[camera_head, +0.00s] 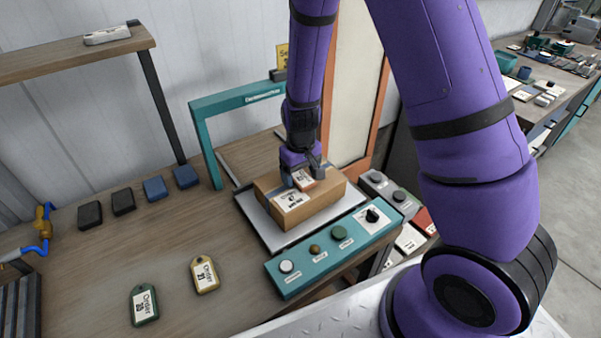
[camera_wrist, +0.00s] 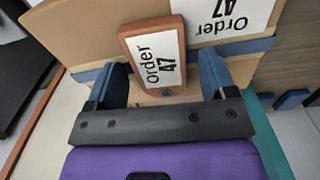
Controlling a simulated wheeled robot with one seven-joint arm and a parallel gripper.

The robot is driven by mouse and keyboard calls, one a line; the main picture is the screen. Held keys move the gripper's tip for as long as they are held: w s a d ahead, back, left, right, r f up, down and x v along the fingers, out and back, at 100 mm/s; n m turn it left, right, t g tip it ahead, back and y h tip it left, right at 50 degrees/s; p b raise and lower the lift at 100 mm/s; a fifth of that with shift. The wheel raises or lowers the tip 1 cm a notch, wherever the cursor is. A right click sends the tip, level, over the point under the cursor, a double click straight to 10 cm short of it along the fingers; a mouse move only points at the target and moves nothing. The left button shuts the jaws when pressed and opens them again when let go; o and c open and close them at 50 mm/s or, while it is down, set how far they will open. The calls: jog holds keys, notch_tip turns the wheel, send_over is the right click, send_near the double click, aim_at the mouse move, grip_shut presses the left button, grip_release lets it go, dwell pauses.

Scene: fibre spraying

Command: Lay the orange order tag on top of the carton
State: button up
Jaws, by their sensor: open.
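The orange order tag (camera_wrist: 152,57), with a white label reading "Order 47", lies on top of the cardboard carton (camera_wrist: 85,30) in the wrist view. In the head view the tag (camera_head: 304,180) shows small below my gripper (camera_head: 306,180), on the carton (camera_head: 322,208). The carton also bears a white "Order 47" label (camera_head: 291,200) beside the tag. In the wrist view my gripper (camera_wrist: 166,82) has its blue fingers apart, one on each side of the tag's near end, with gaps showing.
The carton rests on a grey plate under a teal frame (camera_head: 237,101). A teal button panel (camera_head: 335,245) stands in front. A yellow tag (camera_head: 205,274) and a green tag (camera_head: 144,306) lie on the table at the left. Dark and blue blocks (camera_head: 123,202) line the back.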

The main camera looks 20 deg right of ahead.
notch_tip(320, 180, up, 12)
jog(key=r, duration=0.1)
notch_tip(320, 180, up, 15)
jog(key=m+t+y, duration=0.1)
jog(key=t, duration=0.2)
send_over(301, 176)
jog(key=s+d, duration=0.4)
jog(key=s, duration=0.5)
jog(key=s+d+r+t, duration=0.1)
jog(key=s+r, duration=0.2)
jog(key=s, duration=0.4)
jog(key=s+d+r+m+t+h, duration=0.1)
jog(key=s+d+r, duration=0.1)
jog(key=s+r, duration=0.2)
jog(key=s, duration=0.2)
jog(key=shift+s+r, duration=0.2)
jog(key=shift+s, duration=0.2)
